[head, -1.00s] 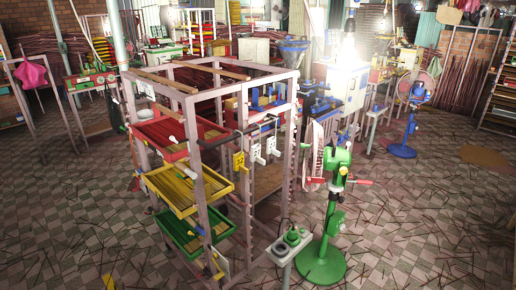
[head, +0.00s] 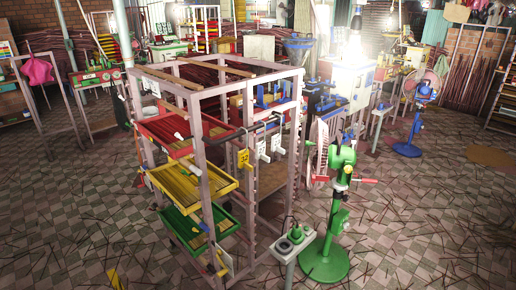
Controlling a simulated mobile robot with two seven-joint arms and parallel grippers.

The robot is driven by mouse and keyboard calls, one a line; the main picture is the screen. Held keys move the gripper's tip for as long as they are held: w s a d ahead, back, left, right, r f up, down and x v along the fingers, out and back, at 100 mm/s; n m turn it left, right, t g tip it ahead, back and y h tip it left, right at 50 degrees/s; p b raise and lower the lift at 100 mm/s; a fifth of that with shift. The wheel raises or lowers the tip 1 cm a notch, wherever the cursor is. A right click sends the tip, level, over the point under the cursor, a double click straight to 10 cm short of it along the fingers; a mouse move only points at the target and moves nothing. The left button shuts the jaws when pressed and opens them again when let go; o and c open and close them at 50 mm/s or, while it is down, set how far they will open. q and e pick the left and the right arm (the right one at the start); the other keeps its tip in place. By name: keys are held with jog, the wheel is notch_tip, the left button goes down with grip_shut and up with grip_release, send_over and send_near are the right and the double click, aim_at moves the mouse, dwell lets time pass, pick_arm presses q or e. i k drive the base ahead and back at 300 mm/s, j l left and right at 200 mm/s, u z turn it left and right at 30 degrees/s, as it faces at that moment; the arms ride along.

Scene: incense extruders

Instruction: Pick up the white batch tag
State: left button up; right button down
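White tags hang from dark hooks at the right side of a pinkish metal rack. One white tag (head: 262,150) hangs just right of a yellow tag (head: 243,159), and a second white tag (head: 276,142) hangs farther right. All have small dark marks too small to read, so I cannot tell which is the batch tag. Another pale card (head: 225,258) is low at the rack's front post. Neither of my grippers shows in the head view, and no tag is seen held.
The rack (head: 202,165) holds red, yellow (head: 178,185) and green (head: 187,230) trays that stick out to the left. A green stand (head: 326,258) and a small grey pedestal (head: 291,243) are right of it. Tiled floor littered with sticks is open at left and right.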

aim_at(260, 147)
jog(key=i+l+u, duration=0.1)
jog(key=u, duration=0.35)
jog(key=l+u, duration=0.3)
jog(key=u, duration=0.15)
jog(key=i+l+u, duration=0.2)
jog(key=l, duration=0.25)
jog(key=l+u, duration=0.2)
jog(key=l, duration=0.3)
jog(key=l+u, duration=0.15)
jog(key=l, duration=0.8)
jog(key=k+l+u, duration=0.1)
jog(key=l, duration=0.8)
